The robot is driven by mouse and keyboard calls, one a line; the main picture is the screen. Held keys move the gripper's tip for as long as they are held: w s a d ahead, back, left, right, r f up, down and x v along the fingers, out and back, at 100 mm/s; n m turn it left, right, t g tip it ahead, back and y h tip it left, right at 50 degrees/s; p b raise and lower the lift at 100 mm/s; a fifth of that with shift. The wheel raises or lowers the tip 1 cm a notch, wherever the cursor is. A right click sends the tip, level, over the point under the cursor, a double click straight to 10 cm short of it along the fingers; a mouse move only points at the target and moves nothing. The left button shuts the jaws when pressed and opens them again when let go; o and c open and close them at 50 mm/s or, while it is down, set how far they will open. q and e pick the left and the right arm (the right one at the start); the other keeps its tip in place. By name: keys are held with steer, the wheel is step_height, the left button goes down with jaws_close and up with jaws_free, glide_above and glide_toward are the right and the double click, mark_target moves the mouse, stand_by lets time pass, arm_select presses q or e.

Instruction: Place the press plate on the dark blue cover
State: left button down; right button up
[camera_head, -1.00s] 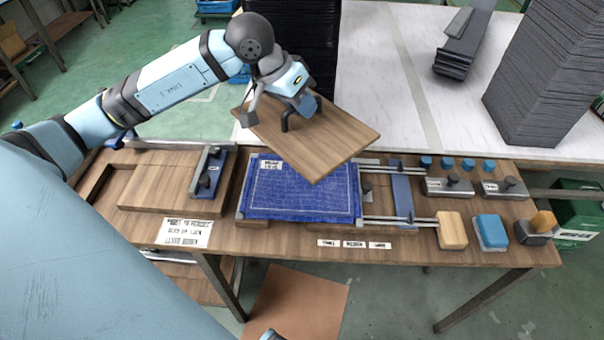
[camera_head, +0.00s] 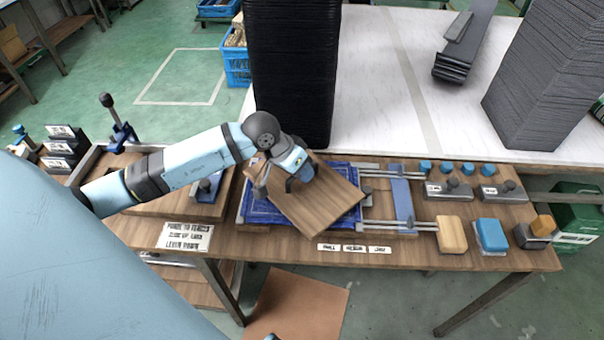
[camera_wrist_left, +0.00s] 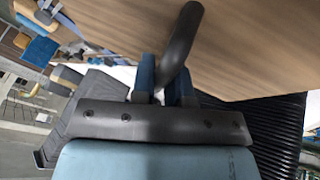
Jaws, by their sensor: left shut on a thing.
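The press plate (camera_head: 322,205) is a square wooden board with a dark handle. In the head view it is over the dark blue cover (camera_head: 258,210), turned at an angle to it. I cannot tell whether the plate touches the cover. Its right corner reaches past the cover's right side. My left gripper (camera_head: 300,182) is shut on the plate's handle. In the left wrist view the dark curved handle (camera_wrist_left: 180,50) is between the blue fingertips (camera_wrist_left: 166,88), with the plate's wood (camera_wrist_left: 265,45) beyond. Much of the cover is hidden under the plate. My right gripper is not in view.
Metal rods and a blue bar (camera_head: 402,198) lie right of the cover. A tan block (camera_head: 452,234), a blue block (camera_head: 490,234) and several small blue pieces are farther right. A tall black stack (camera_head: 292,75) stands behind on the white table (camera_head: 380,80).

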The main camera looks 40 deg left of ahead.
arm_select(q)
steer(key=shift+f, duration=0.6)
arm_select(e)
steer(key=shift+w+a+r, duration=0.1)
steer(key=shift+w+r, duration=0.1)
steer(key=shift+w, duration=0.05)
arm_select(q)
steer(key=shift+f, duration=0.2)
steer(key=c, duration=1.1)
jaws_free()
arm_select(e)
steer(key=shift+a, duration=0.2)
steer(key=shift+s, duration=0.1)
